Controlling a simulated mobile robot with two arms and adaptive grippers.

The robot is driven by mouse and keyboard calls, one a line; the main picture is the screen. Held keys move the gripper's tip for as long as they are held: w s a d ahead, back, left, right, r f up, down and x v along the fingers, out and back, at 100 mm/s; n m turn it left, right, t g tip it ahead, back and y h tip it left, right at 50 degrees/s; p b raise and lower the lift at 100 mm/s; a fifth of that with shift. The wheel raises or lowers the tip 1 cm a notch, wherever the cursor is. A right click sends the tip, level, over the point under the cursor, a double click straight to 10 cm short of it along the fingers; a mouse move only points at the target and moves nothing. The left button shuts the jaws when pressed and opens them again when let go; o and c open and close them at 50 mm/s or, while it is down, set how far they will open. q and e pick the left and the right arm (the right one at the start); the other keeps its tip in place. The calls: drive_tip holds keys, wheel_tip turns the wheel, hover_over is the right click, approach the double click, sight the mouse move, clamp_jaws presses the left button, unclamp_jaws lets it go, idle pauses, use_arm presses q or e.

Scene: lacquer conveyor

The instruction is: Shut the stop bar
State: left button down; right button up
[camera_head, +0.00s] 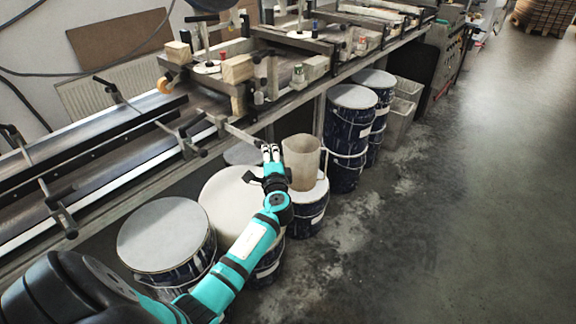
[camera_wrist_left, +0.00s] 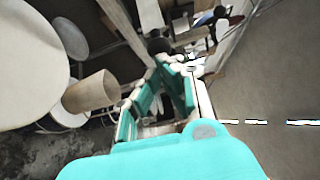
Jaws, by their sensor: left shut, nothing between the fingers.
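The stop bar (camera_head: 238,132) looks to be the thin grey bar that reaches out from the conveyor frame over the drums, with a dark knob at its outer end. It sticks out towards my gripper and so stands swung out from the frame. It also shows in the left wrist view (camera_wrist_left: 124,28), running down to the fingertips. My left gripper (camera_head: 270,149), teal with pale fingertips, is shut and empty at the bar's outer end. I cannot tell whether it touches the knob. In the left wrist view the fingertips (camera_wrist_left: 168,62) are together beside the bar's end. My right gripper is not in view.
Lidded drums (camera_head: 162,235) stand in a row under the conveyor (camera_head: 120,165). A beige jug (camera_head: 301,160) stands on a drum just right of my gripper. Wooden blocks (camera_head: 238,69) and small bottles sit on the conveyor frame. The floor (camera_head: 450,190) to the right is clear.

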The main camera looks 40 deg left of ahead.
sight(246, 140)
use_arm(q)
drive_tip(key=a, duration=0.3)
drive_tip(key=a+b, duration=0.1)
drive_tip(key=a, duration=0.2)
drive_tip(key=a+b, duration=0.1)
drive_tip(key=a, duration=0.2)
drive_tip(key=shift+w+a, duration=0.3)
drive_tip(key=shift+w, duration=0.1)
drive_tip(key=shift+a+r, duration=0.1)
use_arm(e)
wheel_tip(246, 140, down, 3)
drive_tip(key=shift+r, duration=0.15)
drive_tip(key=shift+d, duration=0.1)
